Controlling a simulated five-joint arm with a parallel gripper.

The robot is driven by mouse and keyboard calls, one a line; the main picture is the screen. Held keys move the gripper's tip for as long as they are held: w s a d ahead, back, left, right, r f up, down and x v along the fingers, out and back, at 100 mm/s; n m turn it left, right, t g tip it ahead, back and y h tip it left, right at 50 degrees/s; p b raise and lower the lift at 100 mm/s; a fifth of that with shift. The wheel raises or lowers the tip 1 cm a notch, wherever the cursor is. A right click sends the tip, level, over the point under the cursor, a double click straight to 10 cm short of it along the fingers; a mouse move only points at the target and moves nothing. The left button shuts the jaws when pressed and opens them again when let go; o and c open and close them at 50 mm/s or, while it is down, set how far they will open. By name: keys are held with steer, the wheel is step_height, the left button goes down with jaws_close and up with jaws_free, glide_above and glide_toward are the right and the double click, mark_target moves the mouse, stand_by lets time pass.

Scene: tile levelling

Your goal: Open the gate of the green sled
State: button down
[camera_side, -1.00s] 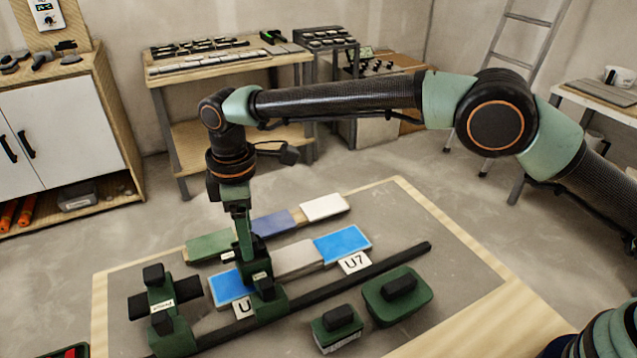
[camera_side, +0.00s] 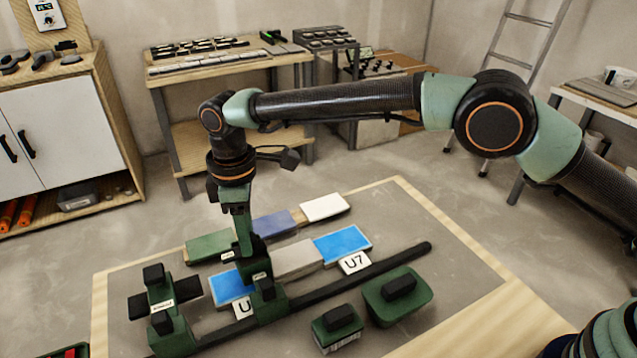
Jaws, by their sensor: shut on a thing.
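The green sled (camera_side: 270,308) sits on the long black rail, about the middle of the work board. It has a dark knob on its front and a small white label on its upright green part (camera_side: 257,262), which I take to be the gate. My gripper (camera_side: 244,246) points down from above and is shut at the top of this upright part. The fingertips overlap the green part, so the exact contact and how far the gate stands open cannot be told.
Blue tiles (camera_side: 342,243), a beige tile (camera_side: 296,258), a green tile (camera_side: 208,246) and a white tile (camera_side: 325,207) lie around the sled. A green fixture with dark knobs (camera_side: 172,336) stands left. Two green blocks (camera_side: 398,301) with dark handles lie right of the rail (camera_side: 350,280).

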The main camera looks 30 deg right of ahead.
steer(key=m, duration=0.4)
steer(key=shift+r, duration=0.1)
steer(key=m, duration=0.4)
steer(key=shift+m, duration=0.4)
steer(key=m, duration=0.4)
steer(key=shift+w, duration=0.1)
steer(key=shift+m, duration=2)
steer(key=c, duration=0.5)
jaws_free()
